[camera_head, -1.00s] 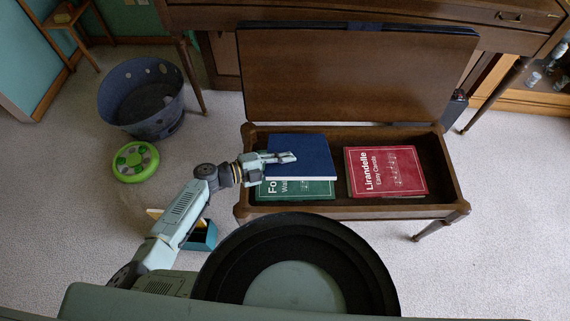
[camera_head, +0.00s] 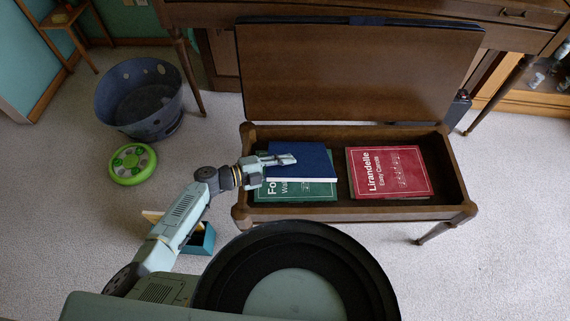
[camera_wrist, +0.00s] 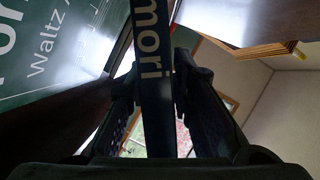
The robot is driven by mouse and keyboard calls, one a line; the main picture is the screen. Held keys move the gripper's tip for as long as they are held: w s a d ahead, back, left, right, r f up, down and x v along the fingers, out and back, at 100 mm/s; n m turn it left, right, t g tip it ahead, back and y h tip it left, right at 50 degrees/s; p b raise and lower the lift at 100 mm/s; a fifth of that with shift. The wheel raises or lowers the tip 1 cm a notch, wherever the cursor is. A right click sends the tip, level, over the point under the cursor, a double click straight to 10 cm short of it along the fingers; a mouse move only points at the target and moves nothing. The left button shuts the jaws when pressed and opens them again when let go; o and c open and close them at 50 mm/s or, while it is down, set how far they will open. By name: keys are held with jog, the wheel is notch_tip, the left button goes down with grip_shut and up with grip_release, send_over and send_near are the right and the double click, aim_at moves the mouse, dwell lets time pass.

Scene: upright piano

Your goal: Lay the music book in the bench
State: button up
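The blue music book (camera_head: 305,160) is held low over the left part of the open bench (camera_head: 340,213), above a green book (camera_head: 290,190) and partly covering it. My gripper (camera_head: 280,160) reaches in from the left and is shut on the blue book at its spine. In the wrist view the dark spine (camera_wrist: 155,90) with the letters "mori" stands between my two fingers (camera_wrist: 157,85). Whether the blue book touches the green one is not clear. A red book (camera_head: 390,172) lies flat in the bench's right part.
The bench lid (camera_head: 358,70) stands open at the back, before the piano (camera_head: 400,12). A blue bin (camera_head: 140,105) and a green disc (camera_head: 131,163) are on the carpet at left. A small teal box (camera_head: 203,240) sits beneath my arm.

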jog(key=shift+o, duration=1.4)
jog(key=v, duration=1.2)
jog(key=shift+r, duration=0.1)
